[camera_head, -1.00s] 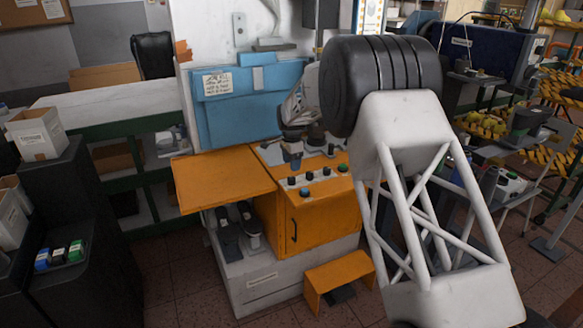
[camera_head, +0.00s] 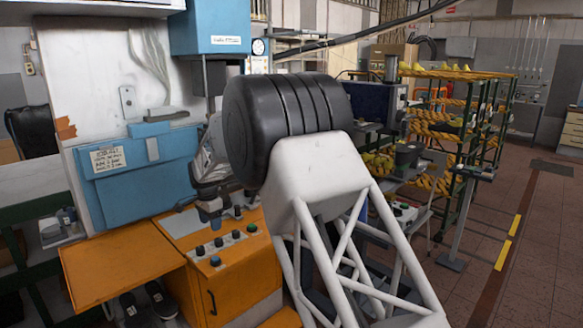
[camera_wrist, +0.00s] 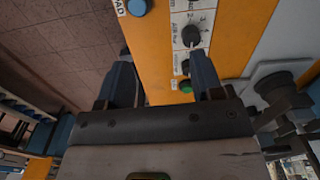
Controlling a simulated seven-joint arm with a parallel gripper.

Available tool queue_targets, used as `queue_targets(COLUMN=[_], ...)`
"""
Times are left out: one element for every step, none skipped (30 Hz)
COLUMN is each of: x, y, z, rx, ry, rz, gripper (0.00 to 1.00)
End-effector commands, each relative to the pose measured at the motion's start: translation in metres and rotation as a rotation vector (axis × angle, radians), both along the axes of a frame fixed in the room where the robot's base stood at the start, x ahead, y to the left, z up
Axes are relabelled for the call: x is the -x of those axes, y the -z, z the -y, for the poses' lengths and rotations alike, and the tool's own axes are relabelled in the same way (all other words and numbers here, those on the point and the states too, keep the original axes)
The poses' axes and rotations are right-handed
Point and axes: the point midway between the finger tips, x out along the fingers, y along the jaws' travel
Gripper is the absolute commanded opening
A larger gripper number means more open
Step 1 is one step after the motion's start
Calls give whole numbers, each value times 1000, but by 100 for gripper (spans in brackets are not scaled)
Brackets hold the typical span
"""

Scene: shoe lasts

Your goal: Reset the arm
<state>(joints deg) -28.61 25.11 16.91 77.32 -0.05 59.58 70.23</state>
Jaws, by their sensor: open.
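My gripper (camera_wrist: 162,78) shows in the wrist view with its two dark blue fingers spread apart and nothing between them. Behind the fingers is the orange control panel (camera_wrist: 228,80) with a black knob, a green button and a blue button. In the head view my arm's large black joint and white lattice link fill the middle. The gripper (camera_head: 210,217) shows small there, just left of the black joint, in front of the orange machine (camera_head: 235,283). Part of the gripper and wrist is hidden behind my arm.
An orange side table (camera_head: 120,268) juts out at the machine's left, with dark shoes (camera_head: 160,298) below it. A blue machine cover (camera_head: 140,180) stands behind. A yellow-edged rack (camera_head: 450,125) with shoe lasts stands at the right. The tiled floor (camera_head: 530,235) at far right is open.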

Motion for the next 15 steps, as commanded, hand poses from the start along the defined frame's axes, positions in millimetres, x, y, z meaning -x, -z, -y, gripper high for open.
queue_targets(x=[4, 7, 11, 15, 18, 23, 26, 30, 35, 39, 43, 49, 53, 57, 63], y=[-13, -18, -26, -31, -37, -44, -49, -55, -62, -67, -73, -79, -84, -89, -94], z=[14, 21, 31, 39, 47, 57, 64, 71, 82, 89, 97, 106, 113, 121, 131], rx=[-2, -3, -4, -4, -5, -5, -6, -6, -7, -7, -8, -8, -9, -9, -8], ry=[-9, -16, -27, -34, -42, -52, -61, -68, -79, -86, -93, -104, -112, -120, -129], rz=[6, 7, 11, 13, 15, 18, 20, 22, 26, 27, 31, 34, 36, 39, 41], gripper=[60, 60, 60, 60, 60, 60, 60, 60, 60, 60, 60, 60, 60, 60, 60])
